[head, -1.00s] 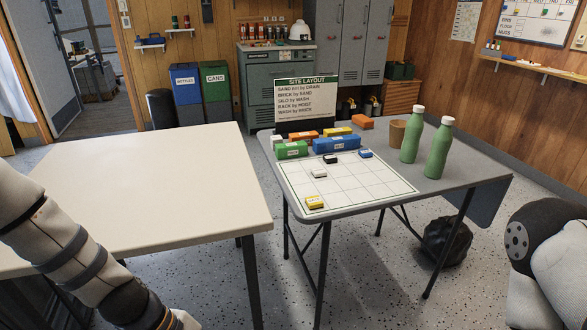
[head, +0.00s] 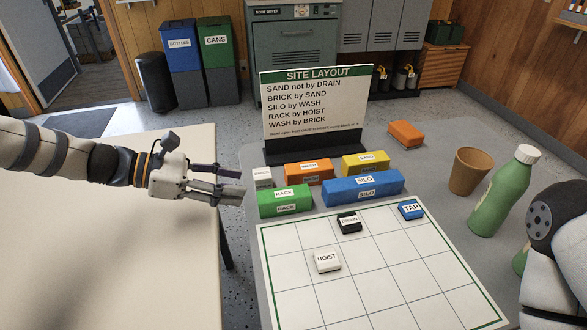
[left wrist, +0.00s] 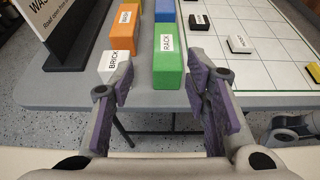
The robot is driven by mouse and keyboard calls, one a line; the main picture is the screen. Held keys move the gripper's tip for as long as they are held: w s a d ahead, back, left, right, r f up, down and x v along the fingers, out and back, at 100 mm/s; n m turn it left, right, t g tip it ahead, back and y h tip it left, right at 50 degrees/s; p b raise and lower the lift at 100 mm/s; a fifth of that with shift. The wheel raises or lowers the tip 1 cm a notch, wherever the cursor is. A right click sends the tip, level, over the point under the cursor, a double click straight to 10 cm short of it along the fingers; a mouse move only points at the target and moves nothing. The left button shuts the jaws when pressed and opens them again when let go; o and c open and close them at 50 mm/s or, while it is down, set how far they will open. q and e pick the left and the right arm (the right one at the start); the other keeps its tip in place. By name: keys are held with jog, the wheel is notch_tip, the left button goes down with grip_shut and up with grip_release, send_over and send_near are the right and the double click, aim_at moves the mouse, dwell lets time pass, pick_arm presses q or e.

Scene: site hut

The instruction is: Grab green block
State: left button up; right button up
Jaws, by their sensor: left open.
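The green block (head: 285,202), labelled RACK, lies on the grey table at the left end of the block group. It also shows in the left wrist view (left wrist: 168,68), ahead of the jaws and a little above their middle. My left gripper (head: 241,190) is open and empty, to the left of the green block and apart from it. In the left wrist view its two fingers (left wrist: 163,95) stand wide apart. My right arm shows at the right edge of the head view, but its gripper is out of the picture.
A white BRICK block (head: 262,177) sits close behind the green one. An orange block (head: 308,173), a yellow block (head: 366,163) and a blue SILO block (head: 362,187) lie alongside. The gridded board (head: 375,287) is in front. A sign (head: 314,103) stands behind.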

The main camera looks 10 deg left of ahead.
aim_at(278, 194)
pick_arm(q)
jog(key=x, duration=0.7)
jog(key=s+x, duration=0.1)
jog(key=x, duration=0.3)
jog(key=shift+w+d+f+b, duration=0.15)
jog(key=shift+d+f+b, duration=0.1)
jog(key=shift+d+b, duration=0.15)
jog(key=shift+r, duration=0.1)
jog(key=c, duration=1)
